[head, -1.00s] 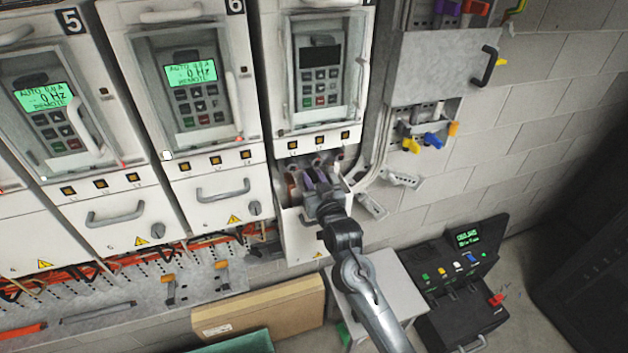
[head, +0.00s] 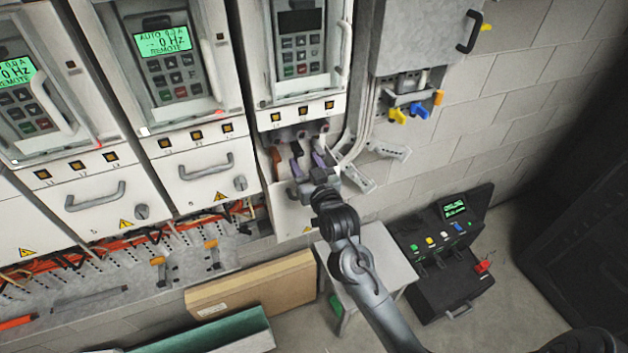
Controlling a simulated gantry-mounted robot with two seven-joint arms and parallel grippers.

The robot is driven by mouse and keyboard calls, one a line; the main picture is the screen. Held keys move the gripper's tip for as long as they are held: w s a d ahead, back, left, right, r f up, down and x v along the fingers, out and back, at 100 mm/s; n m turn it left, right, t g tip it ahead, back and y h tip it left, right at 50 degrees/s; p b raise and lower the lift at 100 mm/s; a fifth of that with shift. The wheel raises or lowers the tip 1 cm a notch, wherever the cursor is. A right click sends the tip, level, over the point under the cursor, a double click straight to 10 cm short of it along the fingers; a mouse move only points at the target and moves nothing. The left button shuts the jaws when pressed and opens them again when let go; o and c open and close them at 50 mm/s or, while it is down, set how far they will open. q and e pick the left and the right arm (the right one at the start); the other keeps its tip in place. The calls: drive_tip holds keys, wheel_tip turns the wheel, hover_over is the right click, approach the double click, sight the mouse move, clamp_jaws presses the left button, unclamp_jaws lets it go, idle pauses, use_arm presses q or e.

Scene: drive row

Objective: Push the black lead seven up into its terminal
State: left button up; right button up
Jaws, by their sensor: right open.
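The black lead (head: 296,149) shows in the open bay of the drive at the right of the row, just below the middle terminal (head: 301,134). Whether its end touches the terminal is too small to tell. My right gripper (head: 309,165) is open in front of the bay, its fingers pointing up. Its left finger overlaps the black lead's lower part, so contact cannot be told. The gripper hides the lower bay. My left gripper is out of view.
A brown lead (head: 277,162) stands left of the black one, and a grey lead (head: 320,146) right of it. A metal bracket (head: 358,178) is close on the right. A grey stool (head: 385,255) and black test case (head: 452,280) stand below.

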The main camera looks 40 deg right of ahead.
drive_tip(key=b+v, duration=0.1)
drive_tip(key=v, duration=0.5)
drive_tip(key=shift+s, duration=0.25)
drive_tip(key=shift+a, duration=0.1)
drive_tip(key=s+a+f+n+g+y+p, duration=0.2)
drive_tip(key=s+a+f+g+p, duration=0.1)
drive_tip(key=s, duration=0.5)
drive_tip(key=s+a+f+n+g+y+p, duration=0.2)
drive_tip(key=s+a+f+g, duration=0.3)
drive_tip(key=s, duration=0.3)
drive_tip(key=s+a+f+n+g+y+p, duration=0.2)
drive_tip(key=s+a+f+g+p, duration=0.3)
drive_tip(key=s, duration=0.4)
drive_tip(key=shift+y, duration=0.3)
drive_tip(key=shift+a, duration=0.15)
drive_tip(key=shift+f, duration=0.1)
